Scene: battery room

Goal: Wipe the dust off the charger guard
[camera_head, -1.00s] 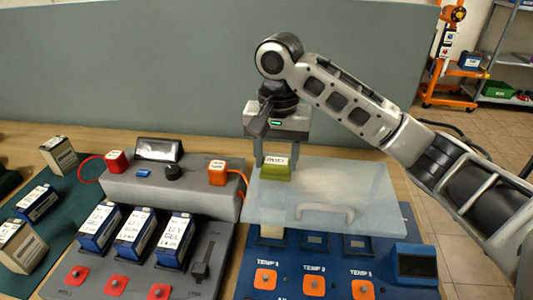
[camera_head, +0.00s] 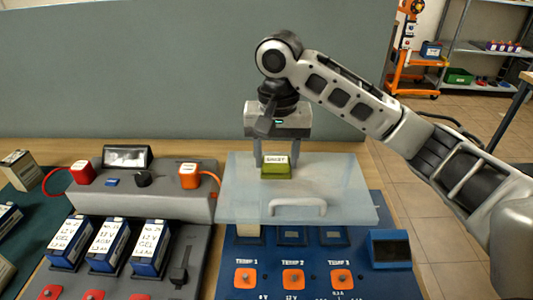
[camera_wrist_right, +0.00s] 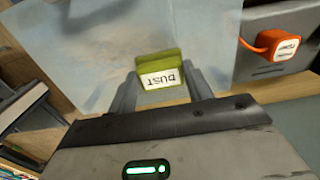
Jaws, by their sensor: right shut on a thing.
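The charger guard is a clear, hazy panel (camera_head: 340,185) with a pale handle (camera_head: 298,206) at its front edge. It covers the back part of a blue charger panel. My right gripper (camera_head: 275,160) is shut on a green duster block (camera_head: 275,172) with a white label reading DUST. The block is over the back of the guard, left of its middle, and looks to be on its surface; exact contact is hard to tell. The wrist view shows the block (camera_wrist_right: 159,66) between the fingers, with faint pale patches on the guard (camera_wrist_right: 80,45). My left gripper is not in view.
A grey charger (camera_head: 140,200) with several blue batteries, a red plug (camera_head: 82,172) and an orange plug (camera_head: 189,175) stands close to the left. The blue charger panel (camera_head: 330,262) has orange buttons. A grey partition (camera_head: 130,80) rises behind.

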